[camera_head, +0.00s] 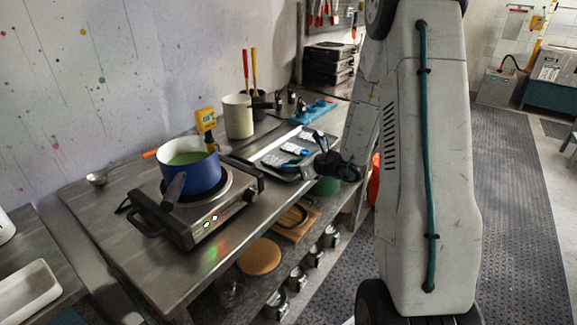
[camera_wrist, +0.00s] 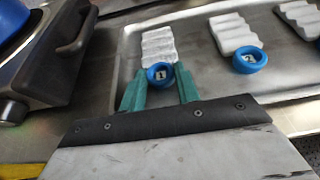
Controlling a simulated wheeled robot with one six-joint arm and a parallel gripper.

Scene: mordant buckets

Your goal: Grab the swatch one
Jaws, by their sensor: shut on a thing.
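A white, ridged swatch (camera_wrist: 158,46) with a blue ring tag marked 1 (camera_wrist: 160,74) lies at the tray's near left in the wrist view. My gripper (camera_wrist: 160,85) has its two teal fingers on either side of that blue ring, shut on it. The swatch extends beyond the fingertips over the tray (camera_wrist: 200,75). A second white swatch (camera_wrist: 234,33) with a blue ring marked 2 (camera_wrist: 249,60) lies to the right. A third swatch (camera_wrist: 300,17) is partly cut off at the right edge. In the head view my arm partly hides the tray (camera_head: 240,154).
A blue pot (camera_head: 193,176) with green liquid stands on a hot plate (camera_head: 200,220) left of the tray. A lower shelf holds a round wooden lid (camera_head: 259,257) and several metal items.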

